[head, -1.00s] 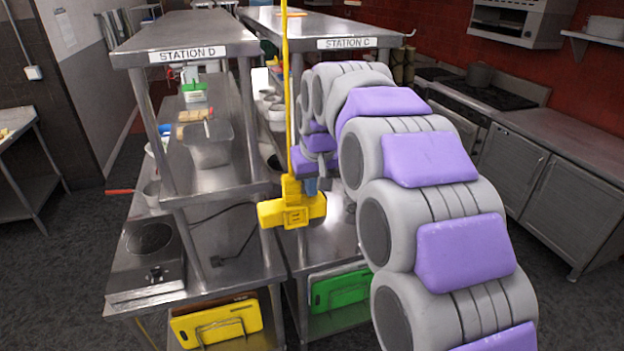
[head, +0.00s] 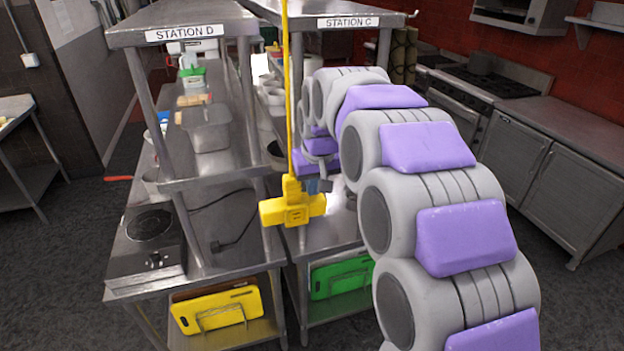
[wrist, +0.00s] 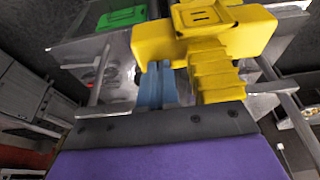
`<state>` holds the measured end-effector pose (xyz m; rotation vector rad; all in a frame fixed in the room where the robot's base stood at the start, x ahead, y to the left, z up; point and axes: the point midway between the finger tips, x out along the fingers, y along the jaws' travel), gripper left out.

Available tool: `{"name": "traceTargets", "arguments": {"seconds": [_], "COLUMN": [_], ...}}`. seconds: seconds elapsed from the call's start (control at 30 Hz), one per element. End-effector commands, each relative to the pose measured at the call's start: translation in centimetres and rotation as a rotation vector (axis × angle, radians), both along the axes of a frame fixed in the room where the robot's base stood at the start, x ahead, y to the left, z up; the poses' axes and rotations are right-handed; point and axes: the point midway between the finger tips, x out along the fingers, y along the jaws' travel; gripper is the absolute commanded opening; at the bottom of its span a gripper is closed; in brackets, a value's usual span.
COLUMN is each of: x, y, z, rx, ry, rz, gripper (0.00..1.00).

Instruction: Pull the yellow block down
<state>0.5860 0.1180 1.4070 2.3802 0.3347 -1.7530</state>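The yellow block (head: 293,210) hangs on a yellow cord (head: 287,90) in front of the two steel stations. It has a wide crosspiece and a narrower upright neck. In the wrist view the block (wrist: 250,35) is close at the upper right, its ribbed neck (wrist: 217,78) running down toward my wrist. My gripper (head: 318,186) is just behind and right of the neck in the head view. Its blue finger part (wrist: 158,85) shows directly beside the neck in the wrist view. Contact, and whether another finger is behind the neck, cannot be told.
Station D's steel shelf (head: 170,190) stands left with a hotplate (head: 150,235). Yellow (head: 215,310) and green (head: 340,280) boards sit on low shelves. Steel cabinets (head: 545,180) line the right. Dark floor shows between cabinets and stations.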

Motion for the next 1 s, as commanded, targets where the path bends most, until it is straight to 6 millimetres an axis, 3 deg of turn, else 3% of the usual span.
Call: {"name": "traceTargets", "arguments": {"seconds": [1.0], "x": [-0.1], "y": [0.0], "z": [-9.5], "rx": [-0.002], "ry": [0.007], "rz": [0.000], "gripper": [0.00]}}
